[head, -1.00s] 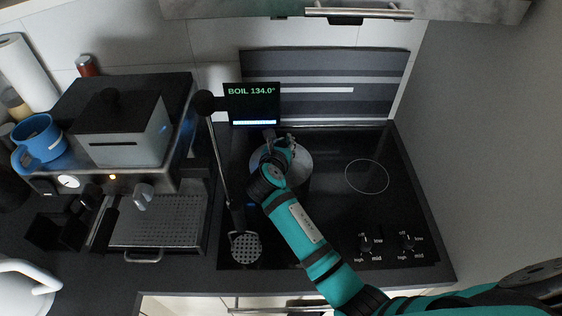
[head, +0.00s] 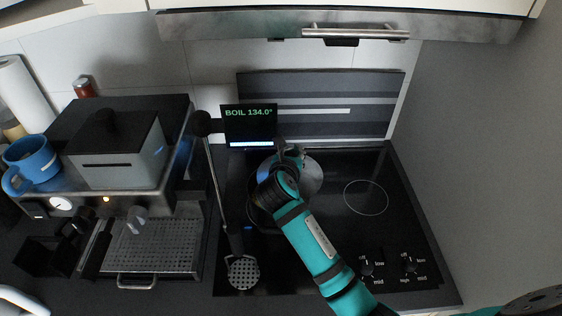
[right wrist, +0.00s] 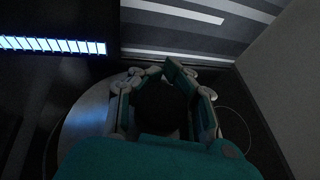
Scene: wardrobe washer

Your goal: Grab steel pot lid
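The round steel pot lid (head: 312,178) shows at the left rear of the black cooktop in the head view, partly covered by my right gripper and wrist. My right gripper (head: 290,151) is over the lid, with its fingers close together around the lid's handle area; the handle itself is hidden. In the right wrist view the lid (right wrist: 88,118) shows as a grey disc left of and below the fingers (right wrist: 165,72). A dark rounded shape, seemingly a pot (head: 260,218), shows below and left of the lid. My left gripper is out of view.
A display reading BOIL 134.0° (head: 249,122) stands behind the lid. The coffee machine (head: 150,245) is farther left. An empty burner ring (head: 367,197) lies right; a cabinet handle (head: 355,32) is above.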

